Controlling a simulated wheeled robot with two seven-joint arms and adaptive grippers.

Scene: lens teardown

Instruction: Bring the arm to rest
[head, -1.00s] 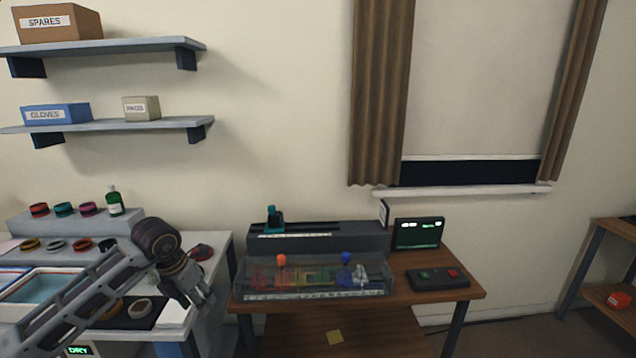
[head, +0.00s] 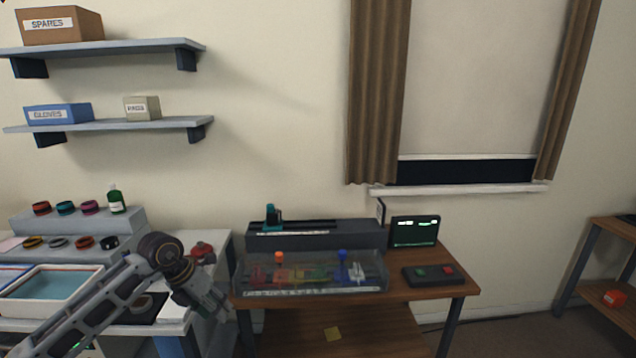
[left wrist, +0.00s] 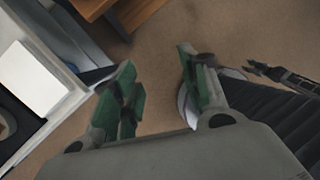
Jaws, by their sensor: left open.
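My left arm comes in from the left in the head view. Its gripper (head: 219,304) hangs tilted downward at the right edge of the white bench, by the gap before the wooden table. In the left wrist view the two green-padded fingers (left wrist: 158,95) are apart, with only floor between them. Nothing is held. My right gripper does not show in the head view.
The wooden table (head: 455,275) holds a clear case (head: 312,275), a small screen (head: 415,231) and a button box (head: 434,275).

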